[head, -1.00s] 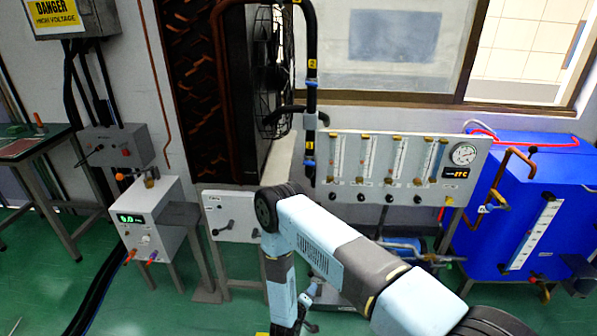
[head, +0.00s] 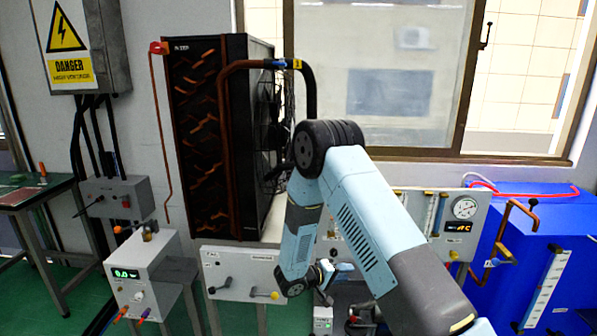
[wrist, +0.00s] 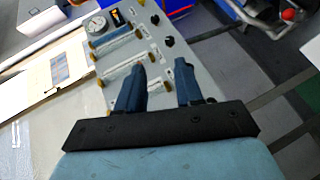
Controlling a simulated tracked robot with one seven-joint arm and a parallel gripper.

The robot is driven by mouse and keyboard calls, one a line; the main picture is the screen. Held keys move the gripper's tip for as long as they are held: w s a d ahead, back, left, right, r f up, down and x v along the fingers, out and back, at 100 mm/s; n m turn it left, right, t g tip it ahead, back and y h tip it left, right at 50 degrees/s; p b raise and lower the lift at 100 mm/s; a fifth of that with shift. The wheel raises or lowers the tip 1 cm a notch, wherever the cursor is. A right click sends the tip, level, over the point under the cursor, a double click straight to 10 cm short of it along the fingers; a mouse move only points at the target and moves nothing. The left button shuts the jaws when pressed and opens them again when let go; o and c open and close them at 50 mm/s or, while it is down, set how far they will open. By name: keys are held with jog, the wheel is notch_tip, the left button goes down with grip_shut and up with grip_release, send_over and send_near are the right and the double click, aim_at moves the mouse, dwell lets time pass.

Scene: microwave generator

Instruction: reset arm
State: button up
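My light-blue and dark-grey arm rises from the lower right in the head view, bends at a high elbow and hangs down to my gripper (head: 322,280). The gripper is small there, in front of the lower edge of the flowmeter panel (head: 334,232). In the wrist view my gripper (wrist: 160,85) shows two dark-blue fingers standing apart with nothing between them. The panel (wrist: 150,50), with its gauge and tubes, lies beyond the fingertips. My arm hides much of the panel in the head view.
A black radiator unit with a fan (head: 215,140) stands behind my arm. A blue tank (head: 500,240) is at the right. A power supply box (head: 145,275) and a grey panel with levers (head: 240,273) are at the left. Green floor shows at lower left.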

jog(key=s+d+r+m+g+y, duration=0.1)
jog(key=s+d+r+g, duration=0.2)
jog(key=r, duration=0.5)
jog(key=s+d+r+m+g+y, duration=0.15)
jog(key=s+d+r, duration=0.3)
jog(key=r, duration=0.45)
jog(key=s+d+r+m+g+y, duration=0.1)
jog(key=s+d+r+m+g, duration=0.15)
jog(key=s+r, duration=0.4)
jog(key=s+r+t+y, duration=0.3)
jog(key=s+r+y, duration=0.1)
jog(key=s+r, duration=0.4)
jog(key=s+a+r+n+t+y, duration=0.1)
jog(key=s+r+t+y, duration=0.1)
jog(key=s+r+y, duration=0.3)
jog(key=s+r, duration=0.4)
jog(key=s, duration=0.4)
jog(key=shift+a+t, duration=0.15)
jog(key=shift+t, duration=0.25)
jog(key=shift+s, duration=0.1)
jog(key=shift+c, duration=0.5)
